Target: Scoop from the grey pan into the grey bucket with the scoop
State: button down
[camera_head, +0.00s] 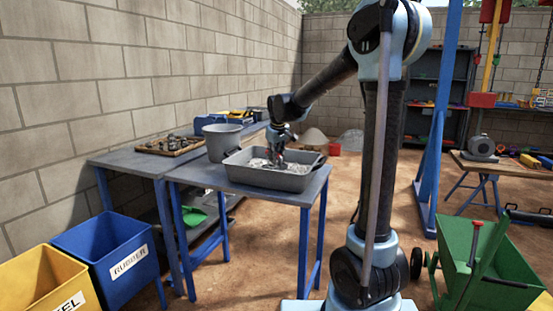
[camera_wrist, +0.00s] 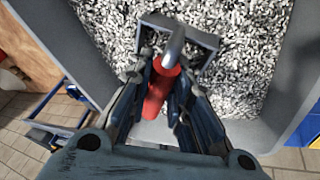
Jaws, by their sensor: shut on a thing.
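The grey pan (camera_head: 275,180) stands on the near table and holds grey-white chips. The pan's wall also shows in the wrist view (camera_wrist: 281,110). My gripper (camera_head: 277,158) is over the pan, pointing down. In the wrist view my gripper (camera_wrist: 160,97) is shut on the red handle of the scoop (camera_wrist: 207,42). The scoop's grey square pan lies at the chips, with some chips inside it; how deep it sits cannot be told. The grey bucket (camera_head: 222,141) stands upright on the table, just left of and behind the pan. Its inside is hidden.
A wooden tray of parts (camera_head: 168,145) lies on the table further left. A blue bin (camera_head: 107,255) and a yellow bin (camera_head: 45,283) stand on the floor at left. A green cart (camera_head: 480,262) is at right. A brick wall runs behind the tables.

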jog(key=shift+s+d+r+t+y, duration=0.1)
jog(key=shift+r+t+y, duration=0.05)
jog(key=shift+t+y, duration=0.65)
jog(key=shift+r, duration=0.65)
jog(key=shift+s+d+r, duration=0.2)
jog(key=shift+s+r, duration=0.05)
jog(key=shift+r, duration=1.15)
jog(key=shift+s+d+r, duration=0.2)
jog(key=shift+r, duration=1.2)
jog(key=shift+s+d+r, duration=0.2)
jog(key=shift+s+r, duration=0.05)
jog(key=shift+r, duration=1.15)
jog(key=shift+s, duration=0.1)
